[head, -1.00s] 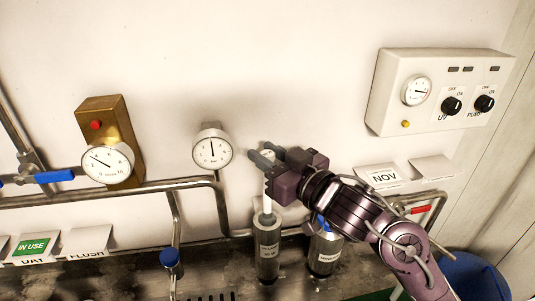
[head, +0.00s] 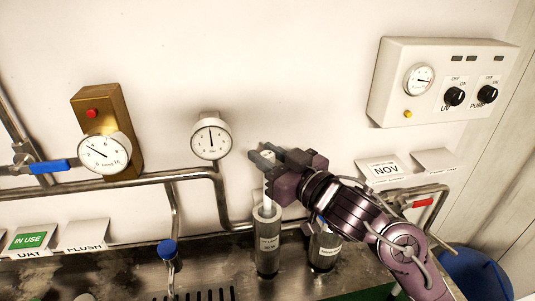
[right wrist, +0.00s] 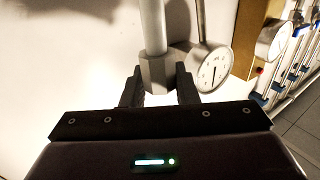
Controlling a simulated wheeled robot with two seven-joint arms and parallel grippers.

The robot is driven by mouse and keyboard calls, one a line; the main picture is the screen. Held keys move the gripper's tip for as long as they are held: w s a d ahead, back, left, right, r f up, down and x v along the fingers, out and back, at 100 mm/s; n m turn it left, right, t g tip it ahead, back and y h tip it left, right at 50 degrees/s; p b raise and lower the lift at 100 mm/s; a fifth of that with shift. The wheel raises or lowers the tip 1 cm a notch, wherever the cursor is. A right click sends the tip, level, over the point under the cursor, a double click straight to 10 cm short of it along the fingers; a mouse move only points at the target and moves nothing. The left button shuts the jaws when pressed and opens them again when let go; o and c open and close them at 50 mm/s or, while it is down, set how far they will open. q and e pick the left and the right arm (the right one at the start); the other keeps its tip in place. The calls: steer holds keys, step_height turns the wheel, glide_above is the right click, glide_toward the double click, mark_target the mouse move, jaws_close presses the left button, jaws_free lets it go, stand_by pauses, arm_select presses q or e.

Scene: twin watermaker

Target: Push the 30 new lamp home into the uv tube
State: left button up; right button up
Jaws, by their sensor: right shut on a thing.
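My right gripper (head: 264,159) is shut on the upper end of the new lamp (head: 267,192), a slim white rod held upright. In the right wrist view, the lamp's grey hexagonal cap (right wrist: 158,72) sits between the two fingers, with the pale rod running from it. The uv tube (head: 267,245) is a grey upright cylinder with a label, directly below the gripper. The lamp's lower end is at the tube's top opening and appears to be inside it. A short length of white rod shows between gripper and tube. My left gripper is not in view.
A second labelled cylinder (head: 324,251) stands just right of the tube, partly behind my right arm. A pressure gauge (head: 211,140) and steel pipe (head: 110,183) are to the left. A blue-capped valve (head: 167,250) stands left of the tube. The control box (head: 440,85) is upper right.

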steer(key=shift+f+b, duration=3.55)
steer(key=shift+f, duration=1.7)
steer(key=o, duration=0.9)
steer(key=b+v, duration=0.1)
steer(key=v, duration=0.7)
steer(key=shift+b, duration=0.4)
steer(key=shift+w, duration=0.1)
